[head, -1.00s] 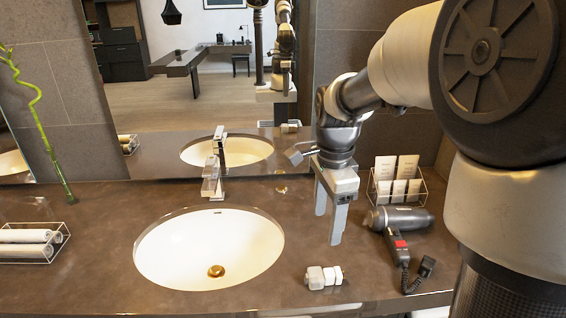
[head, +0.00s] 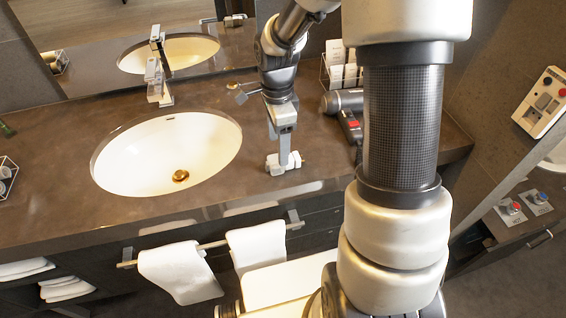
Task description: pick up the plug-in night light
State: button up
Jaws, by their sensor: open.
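The plug-in night light (head: 272,165) is a small white block lying on the brown vanity top, right of the sink and near the front edge. My gripper (head: 284,163) points down over it and is open. One finger shows in front of the night light and covers its middle, with white parts showing on both sides. The other finger is hidden, and I cannot tell whether the fingers touch the light.
The oval sink (head: 150,160) lies to the left, with its faucet (head: 158,80) behind. A hair dryer (head: 342,101) and a wire card rack (head: 325,76) stand behind right. White towels (head: 180,272) hang below the front edge. My arm hides part of the counter's right side.

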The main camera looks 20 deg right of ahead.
notch_tip(320, 180, down, 5)
jog(key=shift+r, duration=0.1)
jog(key=c, duration=1.2)
